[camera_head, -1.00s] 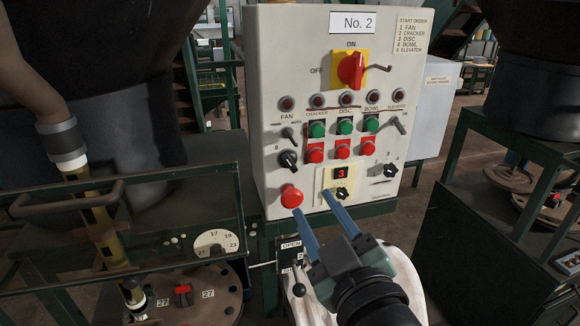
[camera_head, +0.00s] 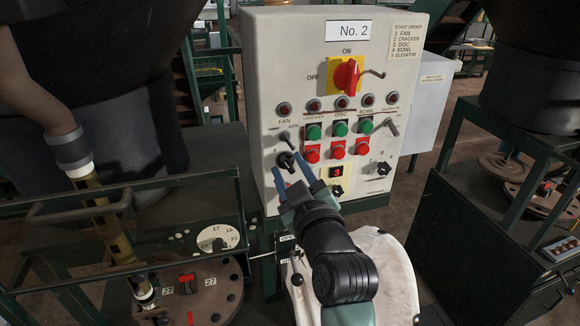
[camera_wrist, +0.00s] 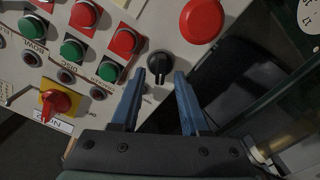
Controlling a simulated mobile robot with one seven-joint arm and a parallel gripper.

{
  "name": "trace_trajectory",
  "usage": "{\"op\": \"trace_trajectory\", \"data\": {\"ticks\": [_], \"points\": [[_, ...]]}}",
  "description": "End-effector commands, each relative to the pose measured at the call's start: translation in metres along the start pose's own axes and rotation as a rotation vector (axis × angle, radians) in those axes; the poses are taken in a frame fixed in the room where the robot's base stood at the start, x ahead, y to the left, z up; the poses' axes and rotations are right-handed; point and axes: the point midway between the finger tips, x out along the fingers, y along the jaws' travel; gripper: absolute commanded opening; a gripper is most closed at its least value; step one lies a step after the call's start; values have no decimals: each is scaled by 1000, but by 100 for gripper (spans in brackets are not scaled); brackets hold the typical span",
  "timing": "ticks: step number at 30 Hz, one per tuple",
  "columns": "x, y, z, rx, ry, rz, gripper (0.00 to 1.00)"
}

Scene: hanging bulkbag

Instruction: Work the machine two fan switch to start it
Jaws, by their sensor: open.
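The grey No. 2 control panel (camera_head: 410,75) stands ahead. In the wrist view the knob (camera_wrist: 160,63) shows just beyond and between the fingertips of my gripper (camera_wrist: 160,74). Whether the fingers touch it is unclear. The red mushroom button (camera_wrist: 202,20) is beside it, hidden behind my gripper in the head view.
Green and red push buttons (camera_head: 313,156) sit right of the knob. The red main switch (camera_head: 346,75) is above, its handle pointing up toward ON. Green railings (camera_head: 100,200) stand at left.

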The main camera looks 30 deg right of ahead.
Motion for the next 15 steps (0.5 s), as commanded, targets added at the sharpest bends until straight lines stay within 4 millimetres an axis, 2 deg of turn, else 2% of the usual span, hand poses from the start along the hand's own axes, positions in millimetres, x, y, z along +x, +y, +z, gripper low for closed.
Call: {"op": "trace_trajectory", "data": {"ticks": [5,12,15], "points": [[0,0,0,0,1,0,45],[0,0,0,0,1,-1,2],[0,0,0,0,1,-1,0]]}}
